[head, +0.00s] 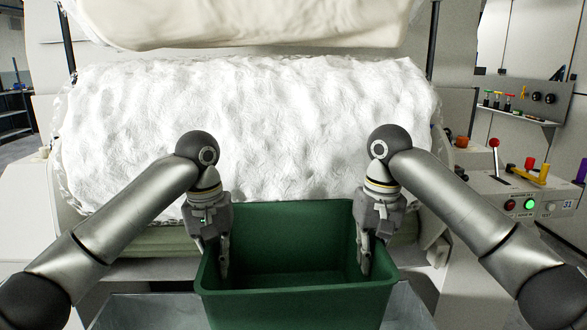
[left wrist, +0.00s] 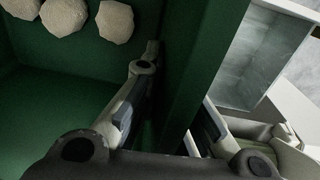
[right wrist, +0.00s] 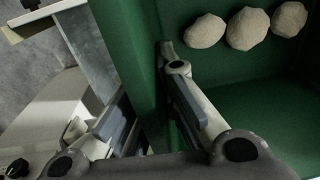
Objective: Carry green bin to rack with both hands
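The green bin (head: 292,305) is upright and level in front of me. Several pale round lumps (left wrist: 115,22) lie inside it, also in the right wrist view (right wrist: 247,28); the near wall hides them from the head view. My left gripper (head: 223,255) straddles the bin's left wall, one finger inside and one outside, seemingly closed on it. My right gripper (head: 364,250) straddles the right wall the same way, fingers against both faces. I cannot tell whether the bin rests on anything. No rack can be made out.
A grey metal surface (head: 140,312) shows below and beside the bin. Close behind stands a machine with a large white fleecy roll (head: 250,130). A control panel (head: 520,205) with a red-knobbed lever and lit green button stands at right. A small shelf (head: 515,113) holds tools.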

